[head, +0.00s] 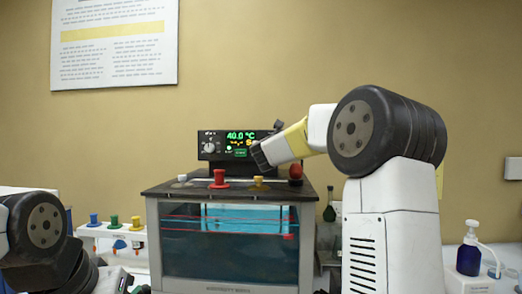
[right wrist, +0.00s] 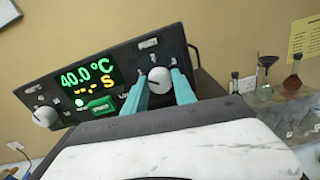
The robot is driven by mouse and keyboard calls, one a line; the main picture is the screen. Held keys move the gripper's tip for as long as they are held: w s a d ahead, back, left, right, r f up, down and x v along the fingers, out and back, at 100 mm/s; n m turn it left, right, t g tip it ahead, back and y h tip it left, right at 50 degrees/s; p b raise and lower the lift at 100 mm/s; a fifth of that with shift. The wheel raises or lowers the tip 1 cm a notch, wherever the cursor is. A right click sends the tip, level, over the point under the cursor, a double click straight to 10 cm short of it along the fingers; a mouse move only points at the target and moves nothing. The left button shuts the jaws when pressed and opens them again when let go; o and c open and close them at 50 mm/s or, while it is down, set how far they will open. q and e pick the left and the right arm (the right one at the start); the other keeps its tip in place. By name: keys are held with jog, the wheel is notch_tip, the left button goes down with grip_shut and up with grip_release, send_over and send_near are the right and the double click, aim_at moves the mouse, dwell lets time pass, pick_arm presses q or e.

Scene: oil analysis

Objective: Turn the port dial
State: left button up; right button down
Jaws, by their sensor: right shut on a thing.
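The black control panel (head: 225,146) stands behind the water bath and shows 40.0 °C in green. It also shows, tilted, in the right wrist view (right wrist: 97,107). My right gripper (right wrist: 161,76) has its two teal fingers on either side of the right-hand white dial (right wrist: 159,80), shut on it. In the head view the dial is hidden behind my right arm's dark end. A second white dial (right wrist: 43,117) is at the panel's left end, free of the gripper; it also shows in the head view (head: 209,147). Small labels are unreadable. My left gripper is not in view.
The water bath (head: 165,250) has a dark lid with a red knob (head: 219,179) and a yellow knob (head: 259,182). Flasks, one reddish-brown (right wrist: 292,80), stand right of the panel. A pump bottle (head: 469,258) stands at far right.

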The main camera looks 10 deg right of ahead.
jog(key=m, duration=1)
jog(key=shift+m, duration=0.3)
dwell(0.4)
jog(key=c, duration=1)
grip_release()
jog(key=v, duration=0.8)
